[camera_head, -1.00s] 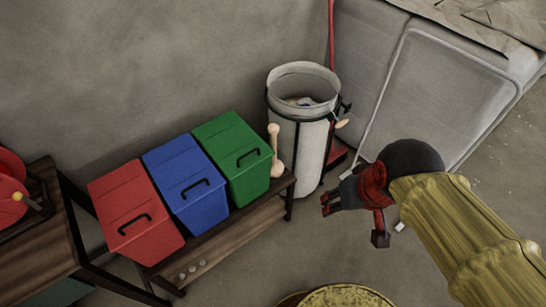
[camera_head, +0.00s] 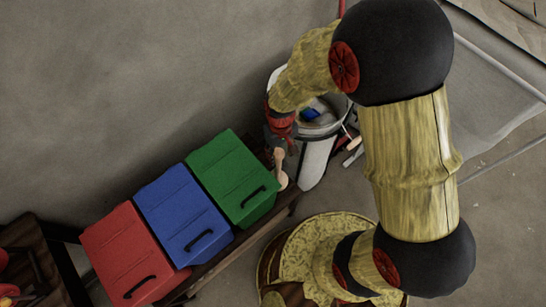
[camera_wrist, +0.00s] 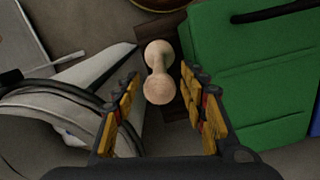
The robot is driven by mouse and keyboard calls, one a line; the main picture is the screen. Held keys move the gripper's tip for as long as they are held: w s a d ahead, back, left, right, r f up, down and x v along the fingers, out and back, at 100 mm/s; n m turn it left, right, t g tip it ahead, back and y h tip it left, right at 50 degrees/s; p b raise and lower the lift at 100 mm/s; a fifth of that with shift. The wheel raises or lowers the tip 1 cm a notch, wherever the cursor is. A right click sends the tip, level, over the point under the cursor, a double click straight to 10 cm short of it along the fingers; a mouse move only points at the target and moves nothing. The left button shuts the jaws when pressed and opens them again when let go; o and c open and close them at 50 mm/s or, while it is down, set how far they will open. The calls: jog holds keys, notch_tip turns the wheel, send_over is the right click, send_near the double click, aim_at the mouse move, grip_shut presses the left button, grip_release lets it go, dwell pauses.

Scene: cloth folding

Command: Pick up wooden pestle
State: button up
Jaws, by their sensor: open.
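The wooden pestle (camera_head: 280,170) stands upright at the right end of the wooden bench, beside the green bin, in the head view. In the wrist view the pale pestle (camera_wrist: 159,75) shows between and just beyond my two fingers. My gripper (camera_wrist: 160,112) is open, with one padded finger on each side of the pestle and a gap to both. In the head view my gripper (camera_head: 282,140) is over the top of the pestle and partly hides it.
The green bin (camera_head: 232,180) is close beside the pestle, with blue (camera_head: 182,215) and red (camera_head: 128,255) bins further left on the bench (camera_head: 285,208). A tall pale basket (camera_head: 316,160) with things inside stands close on the other side. Floor is free at the lower right.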

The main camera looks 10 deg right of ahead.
aim_at(278, 163)
jog(key=shift+w+a+r, duration=0.1)
jog(key=shift+w+a, duration=0.05)
jog(key=shift+w, duration=0.35)
jog(key=shift+w+a+r, duration=0.1)
jog(key=shift+w, duration=0.35)
jog(key=shift+w+f+t, duration=0.1)
jog(key=shift+w+t, duration=0.15)
jog(key=shift+t, duration=0.15)
notch_tip(278, 163, down, 7)
jog(key=b, duration=0.3)
jog(key=shift+a, duration=0.1)
jog(key=f+b, duration=0.1)
jog(key=f, duration=0.2)
jog(key=f+b, duration=0.1)
jog(key=f, duration=0.1)
jog(key=shift+s+b, duration=0.25)
jog(key=shift+b, duration=0.05)
jog(key=shift+r, duration=0.15)
jog(key=c, duration=0.4)
jog(key=c, duration=0.7)
grip_shut()
